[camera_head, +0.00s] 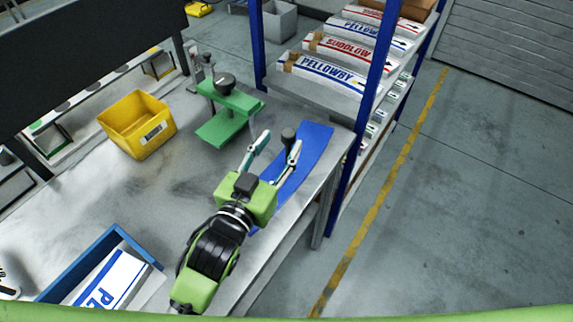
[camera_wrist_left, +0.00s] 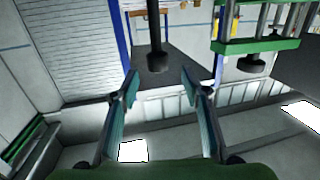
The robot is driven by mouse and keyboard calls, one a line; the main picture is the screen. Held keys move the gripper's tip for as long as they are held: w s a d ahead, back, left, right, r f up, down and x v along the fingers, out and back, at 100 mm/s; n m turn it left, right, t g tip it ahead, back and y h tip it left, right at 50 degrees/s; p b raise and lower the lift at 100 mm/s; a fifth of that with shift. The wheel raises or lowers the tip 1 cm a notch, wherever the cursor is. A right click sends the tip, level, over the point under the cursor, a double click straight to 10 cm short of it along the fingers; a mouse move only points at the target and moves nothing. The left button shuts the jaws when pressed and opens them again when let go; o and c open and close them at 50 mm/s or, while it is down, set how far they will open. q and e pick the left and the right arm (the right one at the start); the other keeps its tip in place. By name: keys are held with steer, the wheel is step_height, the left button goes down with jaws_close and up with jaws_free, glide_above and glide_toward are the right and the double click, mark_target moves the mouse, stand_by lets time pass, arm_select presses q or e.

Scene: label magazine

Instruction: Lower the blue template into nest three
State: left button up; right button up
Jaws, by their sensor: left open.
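The blue template (camera_head: 310,160) is a long, slightly curved plate along the right edge of the grey bench (camera_head: 190,172). A black knob (camera_head: 288,133) stands over it and seems to belong to it; the knob also shows in the left wrist view (camera_wrist_left: 157,61). My left gripper (camera_head: 281,140) is open, its fingers spread to either side of the knob without visible contact. It covers part of the template. I cannot pick out nest three in these views. My right gripper is not in view.
A green press-like fixture (camera_head: 229,126) with a black knob stands beyond the gripper. A yellow bin (camera_head: 137,124) is at the left and a blue tray (camera_head: 138,245) at the front left. A rack with blue posts (camera_head: 364,100) holds labelled boxes. The bench middle is clear.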

mark_target(285, 139)
arm_select(q)
steer(key=p+x, duration=0.1)
steer(key=x, duration=0.3)
steer(key=shift+w+d+f+p, duration=0.1)
steer(key=shift+d+f+p, duration=0.05)
steer(key=shift+p, duration=0.2)
steer(key=shift+w+d+f, duration=0.15)
steer(key=shift+w+d, duration=0.05)
steer(key=shift+w, duration=0.25)
steer(key=shift+s, duration=0.1)
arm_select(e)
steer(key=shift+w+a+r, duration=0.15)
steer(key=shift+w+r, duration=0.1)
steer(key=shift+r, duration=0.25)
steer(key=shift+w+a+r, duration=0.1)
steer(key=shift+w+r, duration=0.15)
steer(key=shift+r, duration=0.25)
arm_select(q)
steer(key=c, duration=0.9)
jaws_close()
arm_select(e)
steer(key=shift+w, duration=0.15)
